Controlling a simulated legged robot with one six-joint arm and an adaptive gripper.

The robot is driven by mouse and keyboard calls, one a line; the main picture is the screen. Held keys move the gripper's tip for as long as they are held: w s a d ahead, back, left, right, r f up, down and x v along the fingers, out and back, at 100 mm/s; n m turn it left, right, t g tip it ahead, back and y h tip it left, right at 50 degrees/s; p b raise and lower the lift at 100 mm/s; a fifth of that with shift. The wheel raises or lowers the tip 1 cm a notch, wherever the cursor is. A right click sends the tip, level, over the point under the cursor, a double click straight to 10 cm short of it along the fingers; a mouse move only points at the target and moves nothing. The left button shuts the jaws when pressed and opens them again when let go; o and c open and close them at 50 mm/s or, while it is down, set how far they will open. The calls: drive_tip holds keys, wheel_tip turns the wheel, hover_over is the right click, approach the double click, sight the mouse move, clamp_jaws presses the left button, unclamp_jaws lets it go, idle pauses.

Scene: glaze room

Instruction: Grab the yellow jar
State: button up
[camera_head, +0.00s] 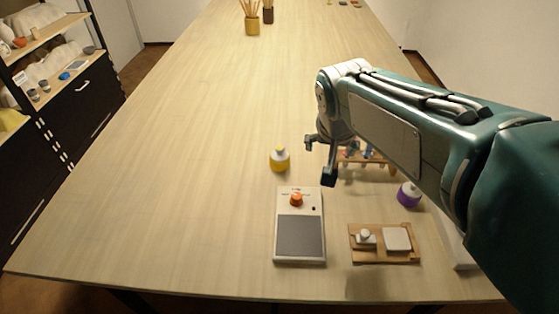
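The yellow jar (280,160) stands upright on the wooden table, just beyond a scale-like device. It is small, yellow below with a pale band and a yellow knob on top. My gripper (319,160) hangs from the arm to the right of the jar, with its fingers spread apart and nothing visible between them. A gap shows between the gripper and the jar, and I cannot tell the gripper's exact height above the table.
The scale-like device (300,236) bears an orange knob-like object (296,199). To its right are a wooden tray (385,257), a purple jar (408,194) and a small wooden rack (368,160), partly hidden by my arm. The table's left side (170,180) is clear.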

approach(279, 152)
drive_tip(key=w+f, duration=0.2)
drive_tip(key=shift+m, duration=0.4)
drive_tip(key=x, duration=1)
drive_tip(key=shift+s+f, duration=0.1)
drive_tip(key=shift+f, duration=0.25)
drive_tip(key=c, duration=1.1)
